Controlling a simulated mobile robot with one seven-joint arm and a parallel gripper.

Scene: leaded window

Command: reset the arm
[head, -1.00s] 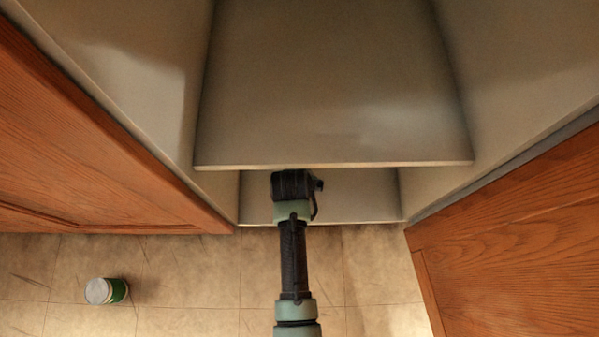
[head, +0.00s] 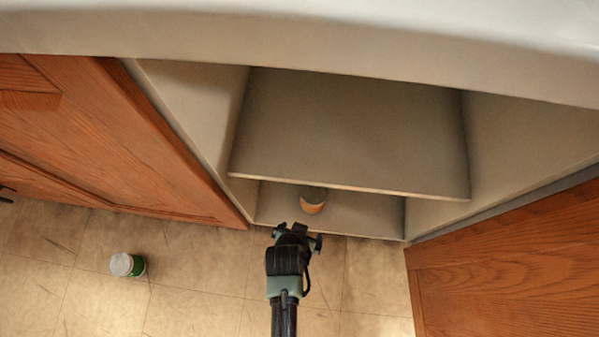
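My gripper (head: 296,233) is in front of the open cabinet, just outside the lower shelf, pointing toward it. Its two fingers look spread apart with nothing between them. An orange can with a grey top (head: 313,205) is on the lower shelf (head: 365,213), just beyond the gripper and apart from it. The upper shelf (head: 350,140) overhangs the back of the lower one, and its front edge partly covers the can.
An orange-brown wooden door (head: 120,135) is at the left and another (head: 510,260) stands open at the right. A pale countertop edge (head: 300,40) crosses the top. A green can with a white lid (head: 127,265) is on the tiled floor (head: 195,305) at left.

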